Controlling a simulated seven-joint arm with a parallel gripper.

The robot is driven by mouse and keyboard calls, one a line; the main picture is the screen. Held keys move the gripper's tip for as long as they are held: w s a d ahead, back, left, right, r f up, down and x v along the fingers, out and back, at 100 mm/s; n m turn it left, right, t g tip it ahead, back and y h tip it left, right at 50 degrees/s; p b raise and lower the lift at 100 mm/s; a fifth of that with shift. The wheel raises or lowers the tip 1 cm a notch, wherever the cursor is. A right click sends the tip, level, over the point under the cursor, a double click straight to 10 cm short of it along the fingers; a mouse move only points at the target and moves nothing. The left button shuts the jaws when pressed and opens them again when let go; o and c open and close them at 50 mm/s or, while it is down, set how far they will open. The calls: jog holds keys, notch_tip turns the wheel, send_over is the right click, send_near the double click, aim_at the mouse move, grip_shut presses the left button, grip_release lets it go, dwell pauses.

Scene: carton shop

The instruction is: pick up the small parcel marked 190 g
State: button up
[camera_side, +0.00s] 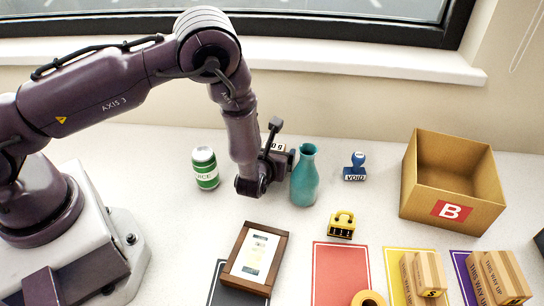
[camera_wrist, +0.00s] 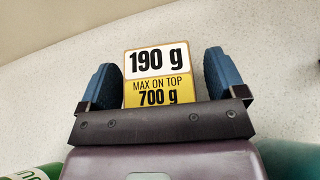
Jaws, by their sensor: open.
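The small parcel (camera_wrist: 150,88) carries a white and yellow label reading "190 g" and "MAX ON TOP 700 g". In the wrist view it lies between the two blue fingers of my gripper (camera_wrist: 159,72). The fingers are open, with a gap showing on each side of the parcel, wider on the right. In the side view a corner of the parcel's label (camera_side: 277,146) shows behind my gripper, and the rest is hidden.
A green can (camera_side: 205,168) stands left of my gripper and a teal vase (camera_side: 304,178) close on its right.

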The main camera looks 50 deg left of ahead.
jog(key=c, duration=1.1)
jog(key=shift+r, duration=0.1)
